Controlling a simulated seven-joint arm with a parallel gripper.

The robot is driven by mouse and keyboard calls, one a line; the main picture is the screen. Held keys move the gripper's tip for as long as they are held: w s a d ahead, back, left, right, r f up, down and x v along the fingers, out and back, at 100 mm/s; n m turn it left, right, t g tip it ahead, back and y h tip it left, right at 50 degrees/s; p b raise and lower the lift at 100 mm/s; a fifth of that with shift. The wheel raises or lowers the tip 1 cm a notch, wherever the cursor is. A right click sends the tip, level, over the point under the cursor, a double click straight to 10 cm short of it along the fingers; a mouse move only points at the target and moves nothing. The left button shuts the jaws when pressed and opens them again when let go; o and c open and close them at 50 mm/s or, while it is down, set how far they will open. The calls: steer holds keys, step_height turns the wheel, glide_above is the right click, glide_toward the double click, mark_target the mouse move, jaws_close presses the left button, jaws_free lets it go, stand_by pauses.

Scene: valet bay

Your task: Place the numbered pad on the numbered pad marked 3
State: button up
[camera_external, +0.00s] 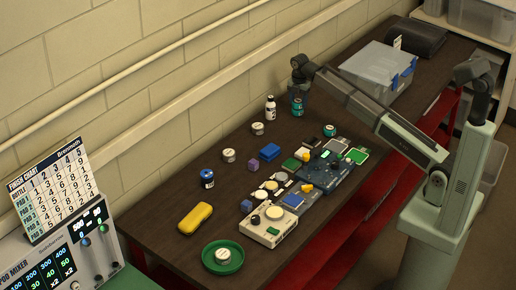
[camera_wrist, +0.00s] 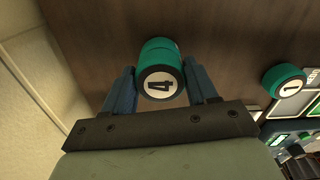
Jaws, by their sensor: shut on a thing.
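In the wrist view, a round teal pad with a black 4 on its white face (camera_wrist: 160,86) sits between the two blue fingers of my gripper (camera_wrist: 162,76). More teal (camera_wrist: 160,48) shows just beyond its face; I cannot tell whether it is the same pad's side or a second pad. In the external view, my gripper (camera_external: 298,94) is shut on this teal pad (camera_external: 298,106) at the back of the table. Another teal pad (camera_external: 329,130) stands to its right; it shows a 1 in the wrist view (camera_wrist: 285,80). I cannot make out a 3 on any pad.
A white bottle (camera_external: 270,108) is left of my gripper. Grey round tins (camera_external: 257,128) (camera_external: 228,155) and a blue jar (camera_external: 207,178) stand along the wall side. Circuit boards (camera_external: 338,177) and a cream device (camera_external: 268,225) fill the middle. A green dish (camera_external: 240,262) is in front.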

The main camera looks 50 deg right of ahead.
mark_target(298, 100)
steer(key=shift+f, duration=0.15)
steer(key=o, duration=1)
step_height(298, 100, up, 12)
steer(key=shift+r, duration=0.2)
